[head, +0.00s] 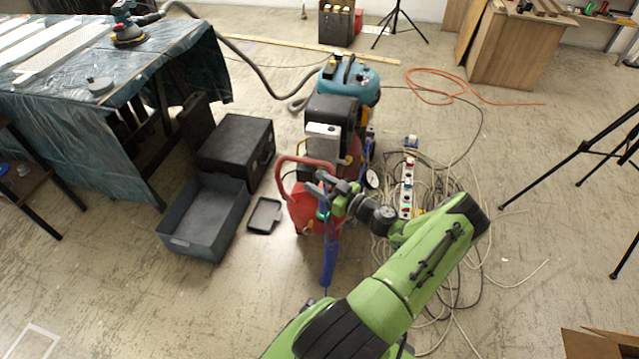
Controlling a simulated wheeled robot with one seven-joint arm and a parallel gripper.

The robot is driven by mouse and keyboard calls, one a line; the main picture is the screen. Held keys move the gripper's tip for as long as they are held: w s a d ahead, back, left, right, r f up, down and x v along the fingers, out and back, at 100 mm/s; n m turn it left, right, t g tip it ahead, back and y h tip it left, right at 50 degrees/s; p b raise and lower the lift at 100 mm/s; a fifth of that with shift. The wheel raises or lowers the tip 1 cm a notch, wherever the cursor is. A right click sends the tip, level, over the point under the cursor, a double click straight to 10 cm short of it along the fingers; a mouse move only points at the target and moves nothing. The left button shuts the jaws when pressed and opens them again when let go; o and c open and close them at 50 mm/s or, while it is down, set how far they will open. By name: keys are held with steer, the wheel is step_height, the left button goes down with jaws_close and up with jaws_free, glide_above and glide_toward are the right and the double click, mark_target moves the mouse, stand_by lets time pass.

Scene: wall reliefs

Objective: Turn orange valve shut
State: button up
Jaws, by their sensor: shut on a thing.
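My gripper (326,184) is at the end of my green arm, in the middle of the head view. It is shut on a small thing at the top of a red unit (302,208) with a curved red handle. The fingers and wrist hide the held thing, and I cannot make out its shape or colour. No orange valve can be told apart in this view. A blue coiled hose (328,265) hangs just below the gripper, in front of the red unit.
Behind the gripper stand a black-and-grey machine (332,112) and a teal vacuum (357,82). An open grey bin (203,218), a black case (236,148) and a small black tray (265,215) lie left. Loose cables (455,190) and a power strip (408,185) lie right. A tripod (590,145) stands far right.

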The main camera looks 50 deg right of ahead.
steer(key=o, duration=1)
steer(key=shift+s, duration=0.1)
steer(key=s+p, duration=0.2)
steer(key=s, duration=1.3)
steer(key=shift+s, duration=0.3)
